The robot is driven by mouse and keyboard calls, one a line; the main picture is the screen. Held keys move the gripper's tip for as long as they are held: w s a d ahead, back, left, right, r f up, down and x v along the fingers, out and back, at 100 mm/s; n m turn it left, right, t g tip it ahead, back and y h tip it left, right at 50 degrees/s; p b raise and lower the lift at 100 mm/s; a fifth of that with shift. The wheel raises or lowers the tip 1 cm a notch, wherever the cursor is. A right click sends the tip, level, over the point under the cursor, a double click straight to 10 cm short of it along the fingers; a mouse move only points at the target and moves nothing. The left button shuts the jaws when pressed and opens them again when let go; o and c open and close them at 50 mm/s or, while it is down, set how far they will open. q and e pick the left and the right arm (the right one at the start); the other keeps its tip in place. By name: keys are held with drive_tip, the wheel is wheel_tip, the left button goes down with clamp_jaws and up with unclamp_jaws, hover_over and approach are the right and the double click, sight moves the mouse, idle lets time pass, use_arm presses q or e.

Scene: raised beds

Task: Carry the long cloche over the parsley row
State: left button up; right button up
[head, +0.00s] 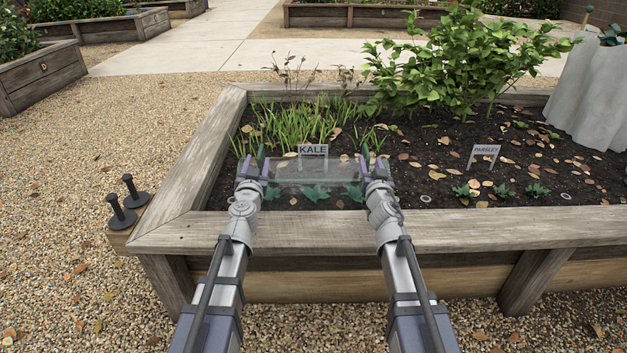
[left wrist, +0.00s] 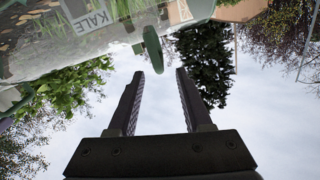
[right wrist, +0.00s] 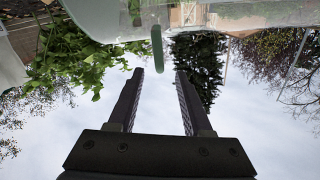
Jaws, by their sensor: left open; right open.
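The long cloche (head: 314,177), clear with green end handles, stands over the kale seedlings (head: 315,193) at the left of the bed. My left gripper (head: 258,170) is open at its left end; the left handle (left wrist: 152,50) shows just beyond and between the fingertips. My right gripper (head: 374,168) is open at its right end, with the right handle (right wrist: 157,48) likewise just beyond the fingertips. Neither gripper holds anything. The parsley row (head: 502,190), several small green plants, is uncovered at the right, in front of the PARSLEY sign (head: 484,152).
The KALE sign (head: 312,150) stands behind the cloche. Pale rings (head: 426,198) lie on the soil at both ends of the parsley row. The wooden bed edge (head: 330,228) runs in front. A leafy shrub (head: 455,65) and a grey cloth-covered shape (head: 592,95) stand behind the parsley.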

sight(368, 154)
use_arm(q)
drive_tip(key=w, duration=0.7)
drive_tip(key=shift+w, duration=0.2)
use_arm(e)
drive_tip(key=w, duration=0.7)
drive_tip(key=shift+w, duration=0.2)
use_arm(q)
clamp_jaws()
use_arm(e)
clamp_jaws()
